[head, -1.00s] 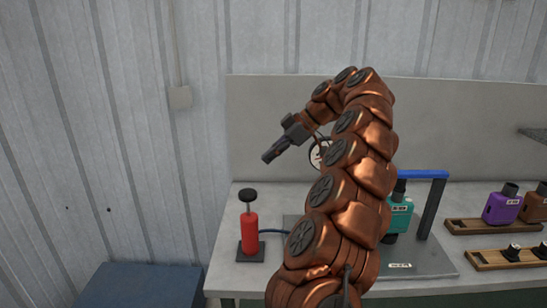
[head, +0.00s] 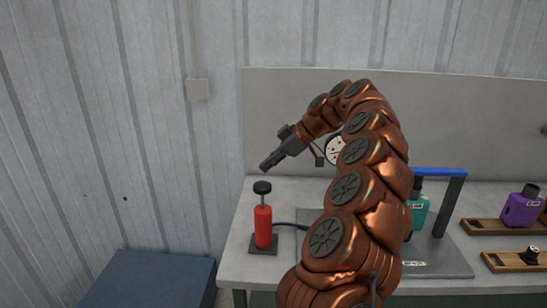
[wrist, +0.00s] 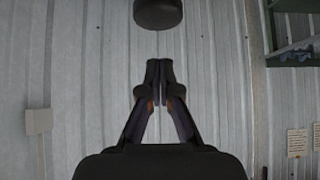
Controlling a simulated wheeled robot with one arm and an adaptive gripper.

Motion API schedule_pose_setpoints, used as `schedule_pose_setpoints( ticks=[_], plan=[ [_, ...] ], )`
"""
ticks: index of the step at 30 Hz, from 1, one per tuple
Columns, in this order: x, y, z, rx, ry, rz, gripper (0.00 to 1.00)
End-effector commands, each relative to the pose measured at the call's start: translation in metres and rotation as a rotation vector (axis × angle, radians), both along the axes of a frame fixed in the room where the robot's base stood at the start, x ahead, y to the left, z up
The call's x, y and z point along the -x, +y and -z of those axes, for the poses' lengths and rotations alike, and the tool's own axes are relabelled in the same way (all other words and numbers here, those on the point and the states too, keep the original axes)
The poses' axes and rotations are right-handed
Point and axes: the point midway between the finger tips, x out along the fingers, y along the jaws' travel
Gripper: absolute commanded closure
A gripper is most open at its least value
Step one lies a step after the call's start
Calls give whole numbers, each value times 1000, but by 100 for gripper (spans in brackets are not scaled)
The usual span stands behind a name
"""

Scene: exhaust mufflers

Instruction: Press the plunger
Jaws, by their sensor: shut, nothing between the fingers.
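The plunger is a red cylinder (head: 263,227) upright on a dark square base near the left end of the workbench. A thin rod rises from it to a black round knob (head: 262,187), which stands raised above the body. My gripper (head: 264,168) is shut and empty, just above the knob in the head view and apart from it. In the wrist view the closed fingertips (wrist: 159,63) point toward a dark round knob (wrist: 158,14) at the top edge, with a gap between them.
A blue hose runs from the plunger toward a grey plate (head: 440,262) with a blue-topped frame (head: 452,190) and a teal muffler (head: 419,212). A round gauge (head: 334,150) is partly behind my arm. A purple muffler (head: 520,209) stands right. A blue box (head: 150,282) is lower left.

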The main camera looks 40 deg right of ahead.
Motion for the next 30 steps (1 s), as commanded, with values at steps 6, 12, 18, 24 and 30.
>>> schedule_pose_setpoints(
  ticks=[6,12,18,24,30],
  plan=[
    [-1,2,17,-2,0,-1,100],
    [0,2,33,-2,1,-2,100],
    [-1,2,41,-1,-1,0,100],
    [-1,1,42,0,-2,0,100],
    [-1,2,42,0,-1,-1,100]
  ],
)
